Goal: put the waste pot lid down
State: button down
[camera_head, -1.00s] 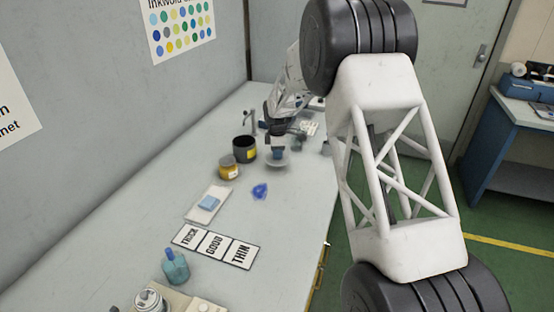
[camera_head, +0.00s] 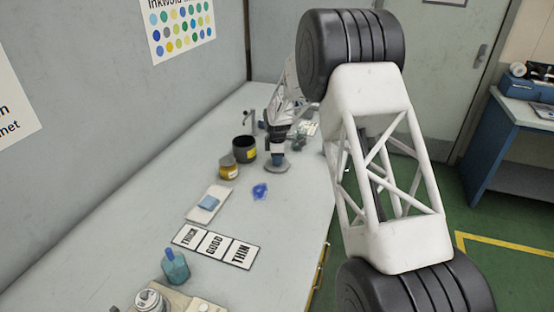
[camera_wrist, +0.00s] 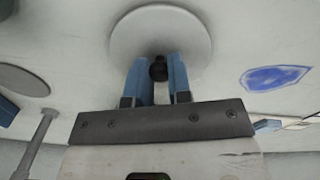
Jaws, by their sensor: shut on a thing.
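The waste pot lid is a pale grey disc (camera_head: 277,168) with a black knob (camera_wrist: 158,68); the lid also shows in the wrist view (camera_wrist: 160,28). My gripper (camera_head: 277,155) is shut on the knob, its blue fingers (camera_wrist: 157,78) on either side of it in the wrist view. The lid is low over the bench, right of the pots, and looks about level. I cannot tell whether it touches the bench. A dark open pot with a yellow label (camera_head: 245,149) stands to its left.
A smaller amber pot (camera_head: 228,168) stands beside the dark pot. A blue smear (camera_head: 260,191) lies in front of the lid and shows in the wrist view (camera_wrist: 275,78). A white tray with a blue pad (camera_head: 208,203) and THICK/GOOD/THIN cards (camera_head: 215,246) lie nearer.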

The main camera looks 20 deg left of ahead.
jog(key=shift+f, duration=0.15)
jog(key=c, duration=1.1)
grip_release()
jog(key=shift+o, duration=0.2)
notch_tip(320, 180, up, 12)
dwell(0.6)
